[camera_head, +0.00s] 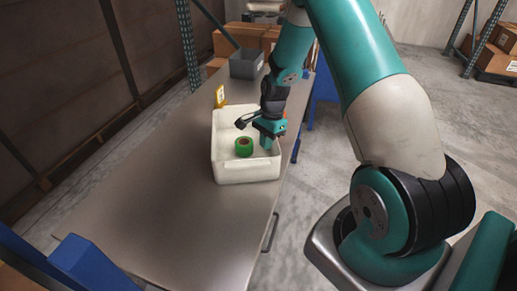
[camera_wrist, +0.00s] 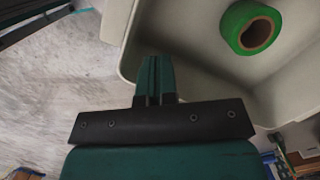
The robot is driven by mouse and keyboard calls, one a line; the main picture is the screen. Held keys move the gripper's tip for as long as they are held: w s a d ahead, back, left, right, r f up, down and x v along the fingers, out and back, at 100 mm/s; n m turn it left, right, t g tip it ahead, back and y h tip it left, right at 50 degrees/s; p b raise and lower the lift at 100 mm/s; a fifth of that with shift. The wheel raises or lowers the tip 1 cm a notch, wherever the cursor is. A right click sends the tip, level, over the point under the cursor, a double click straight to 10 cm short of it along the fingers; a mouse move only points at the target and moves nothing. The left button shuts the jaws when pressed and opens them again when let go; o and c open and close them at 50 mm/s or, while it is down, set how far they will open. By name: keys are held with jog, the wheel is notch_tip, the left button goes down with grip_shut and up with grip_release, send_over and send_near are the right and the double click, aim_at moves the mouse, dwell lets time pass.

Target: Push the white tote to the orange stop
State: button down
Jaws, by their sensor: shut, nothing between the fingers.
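The white tote (camera_head: 247,173) stands on the steel table, with a green tape roll (camera_head: 244,147) inside it. In the wrist view the tote's pale wall (camera_wrist: 190,65) and the tape roll (camera_wrist: 250,27) show beyond my fingers. My gripper (camera_head: 268,148) points down at the tote's right side, its fingers shut and empty. The shut fingertips (camera_wrist: 155,62) overlap the tote near a corner in the wrist view; I cannot tell whether they touch it. A small orange patch (camera_head: 284,114) shows behind my gripper, mostly hidden; I cannot tell if it is the stop.
A grey bin (camera_head: 246,63) and cardboard boxes (camera_head: 226,41) are farther back. The near part of the steel table (camera_head: 170,220) is clear. Its right edge runs close beside the tote.

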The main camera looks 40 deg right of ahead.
jog(key=d+b, duration=0.1)
jog(key=d, duration=0.7)
jog(key=shift+w+b, duration=0.25)
jog(key=shift+b, duration=0.15)
jog(key=shift+d, duration=0.1)
